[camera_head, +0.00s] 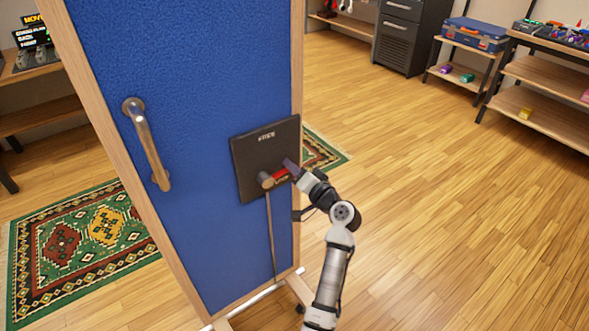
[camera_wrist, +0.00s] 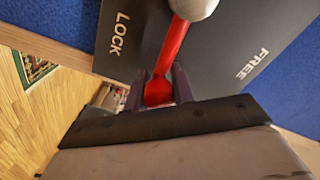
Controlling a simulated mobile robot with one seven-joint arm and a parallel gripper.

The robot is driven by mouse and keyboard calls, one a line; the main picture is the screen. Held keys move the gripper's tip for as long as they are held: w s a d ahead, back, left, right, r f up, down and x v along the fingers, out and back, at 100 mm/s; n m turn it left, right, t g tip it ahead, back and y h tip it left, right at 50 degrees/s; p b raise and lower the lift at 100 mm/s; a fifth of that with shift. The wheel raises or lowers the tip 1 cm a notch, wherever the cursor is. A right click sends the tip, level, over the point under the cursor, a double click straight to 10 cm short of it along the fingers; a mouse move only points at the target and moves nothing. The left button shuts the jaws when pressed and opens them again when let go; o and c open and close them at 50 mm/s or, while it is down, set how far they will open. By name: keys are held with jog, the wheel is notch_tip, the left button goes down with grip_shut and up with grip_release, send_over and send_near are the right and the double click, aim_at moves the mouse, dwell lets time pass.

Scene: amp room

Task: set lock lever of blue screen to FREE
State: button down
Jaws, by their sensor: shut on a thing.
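The blue screen (camera_head: 205,60) stands upright in a wooden frame in the head view. A dark lock plate (camera_head: 250,148) is mounted on its right part, with the word FREE at its top. The red lock lever (camera_head: 281,175) points right from a round grey pivot (camera_head: 265,180). In the wrist view the plate (camera_wrist: 225,75) bears LOCK at left and FREE at right. The red lever (camera_wrist: 172,60) runs down from the pivot, its end between my fingers. My gripper (camera_wrist: 160,88) is shut on the lever; it also shows in the head view (camera_head: 290,168).
A metal handle (camera_head: 150,145) sits on the screen left of the plate. A rod (camera_head: 270,235) hangs below the pivot. The screen's feet (camera_head: 298,288) reach over the floor. Patterned rugs (camera_head: 85,238) lie around it. Open wooden floor (camera_head: 440,190) is at right, with shelves behind.

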aim_at(266, 150)
jog(key=shift+b, duration=0.4)
jog(key=n+b, duration=0.1)
jog(key=r+n+b, duration=0.1)
jog(key=n+b, duration=0.1)
jog(key=shift+s+a+r, duration=0.15)
jog(key=r+n+b, duration=0.1)
jog(key=n+b, duration=0.1)
jog(key=s+a+r+n+b, duration=0.1)
jog(key=n+b, duration=0.1)
jog(key=b, duration=0.1)
jog(key=shift+a+r+n, duration=0.2)
jog(key=shift+r+n, duration=0.1)
jog(key=shift+r, duration=0.1)
jog(key=n+b, duration=0.1)
jog(key=s+a+r+n+b, duration=0.1)
jog(key=shift+a+r+n, duration=0.1)
jog(key=shift+r+n, duration=0.05)
jog(key=shift+n, duration=0.15)
jog(key=shift+s+a+r+n+b, duration=0.35)
jog(key=shift+a+n+b, duration=0.15)
jog(key=shift+n+b, duration=0.4)
jog(key=shift+s+a+r+n+b, duration=0.4)
jog(key=shift+n+b, duration=0.25)
jog(key=shift+n, duration=0.35)
jog(key=shift+w+a, duration=0.1)
jog(key=c, duration=1.2)
grip_release()
jog(key=shift+a, duration=0.1)
